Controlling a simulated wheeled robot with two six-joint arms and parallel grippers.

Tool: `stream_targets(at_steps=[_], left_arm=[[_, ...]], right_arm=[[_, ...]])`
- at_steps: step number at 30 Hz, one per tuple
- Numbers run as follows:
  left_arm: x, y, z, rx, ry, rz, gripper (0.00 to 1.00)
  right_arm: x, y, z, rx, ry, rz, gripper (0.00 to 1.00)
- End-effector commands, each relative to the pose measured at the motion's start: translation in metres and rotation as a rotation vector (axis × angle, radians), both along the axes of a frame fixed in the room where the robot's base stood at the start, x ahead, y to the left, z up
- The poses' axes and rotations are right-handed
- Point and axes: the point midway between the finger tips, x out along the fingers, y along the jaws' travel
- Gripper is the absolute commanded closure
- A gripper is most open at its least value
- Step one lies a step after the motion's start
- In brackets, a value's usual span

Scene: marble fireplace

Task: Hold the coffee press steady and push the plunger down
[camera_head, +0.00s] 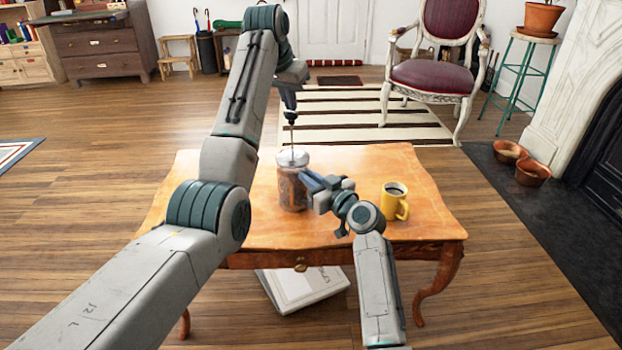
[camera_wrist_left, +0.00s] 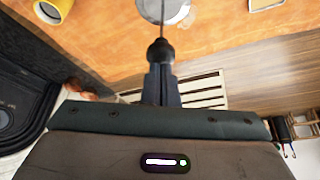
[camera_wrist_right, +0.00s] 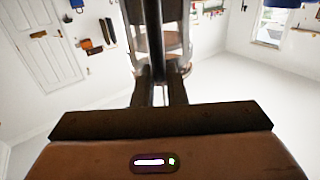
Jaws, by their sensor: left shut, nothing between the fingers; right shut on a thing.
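The coffee press (camera_head: 290,192), a glass jar with dark brown contents and a silver lid (camera_head: 291,158), stands upright on the wooden table (camera_head: 225,205). Its thin plunger rod (camera_head: 292,137) rises well above the lid. My left gripper (camera_head: 290,106) is shut and empty, pointing down over the dark plunger knob (camera_wrist_left: 160,50). The fingertips look at or just above the knob; contact is unclear. My right gripper (camera_head: 309,182) is shut on the dark handle (camera_wrist_right: 153,40) at the press's right side. The glass body (camera_wrist_right: 172,45) shows behind the handle in the right wrist view.
A yellow mug (camera_head: 394,205) of dark liquid stands on the table right of my right gripper. A red chair (camera_head: 436,75) stands behind at right. A white box or book (camera_head: 302,287) lies under the table.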

Motion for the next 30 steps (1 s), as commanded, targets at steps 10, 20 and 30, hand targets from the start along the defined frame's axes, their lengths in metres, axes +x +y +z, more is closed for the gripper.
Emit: stream_targets(at_steps=[10, 20, 30], left_arm=[[0.0, 0.0, -0.011, 0.0, 0.003, 0.001, 1.0], [0.0, 0.0, -0.014, 0.0, 0.003, 0.001, 1.0], [0.0, 0.0, -0.017, 0.001, 0.004, 0.001, 1.0]], right_arm=[[0.0, 0.0, 0.001, 0.001, -0.001, 0.0, 1.0], [0.0, 0.0, 0.001, 0.001, -0.001, 0.001, 1.0], [0.0, 0.0, 0.001, 0.001, -0.001, 0.0, 1.0]])
